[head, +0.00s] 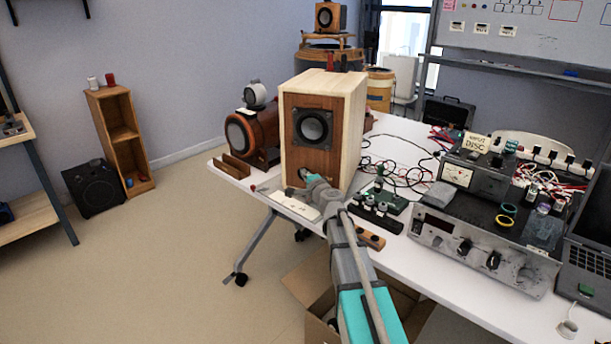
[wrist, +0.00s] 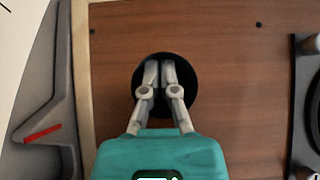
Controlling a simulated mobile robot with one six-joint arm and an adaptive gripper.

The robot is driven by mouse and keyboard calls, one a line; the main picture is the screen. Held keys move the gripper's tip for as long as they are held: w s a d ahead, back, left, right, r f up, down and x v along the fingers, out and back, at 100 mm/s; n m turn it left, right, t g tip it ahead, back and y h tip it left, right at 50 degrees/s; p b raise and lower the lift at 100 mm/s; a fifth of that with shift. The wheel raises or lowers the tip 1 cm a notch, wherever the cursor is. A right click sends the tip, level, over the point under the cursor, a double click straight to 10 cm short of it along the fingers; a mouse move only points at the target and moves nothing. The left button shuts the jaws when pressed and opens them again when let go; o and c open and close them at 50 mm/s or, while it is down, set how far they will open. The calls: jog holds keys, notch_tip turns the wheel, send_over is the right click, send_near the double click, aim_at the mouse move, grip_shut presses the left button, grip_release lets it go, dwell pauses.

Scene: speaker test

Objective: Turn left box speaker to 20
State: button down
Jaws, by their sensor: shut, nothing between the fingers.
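A box speaker (head: 348,125) with pale wood sides and a brown front stands upright near the left end of the white table. Its round dark driver (head: 312,126) is in the upper front. My gripper (head: 305,175) is at the lower front of this speaker. In the wrist view my gripper (wrist: 160,66) is shut, its two fingers close together over a black round knob or opening (wrist: 192,82) in the brown front panel (wrist: 240,85). The fingers cover much of the round part; I cannot tell whether they touch it. No scale or number is readable.
An orange-brown cylindrical device (head: 240,132) stands left of the speaker. A grey amplifier (head: 478,240), cables and small boards crowd the table to the right. An open cardboard box (head: 309,277) is below the table.

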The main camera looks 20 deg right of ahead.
jog(key=shift+w+a, duration=0.4)
jog(key=shift+a, duration=0.1)
jog(key=shift+s, duration=0.2)
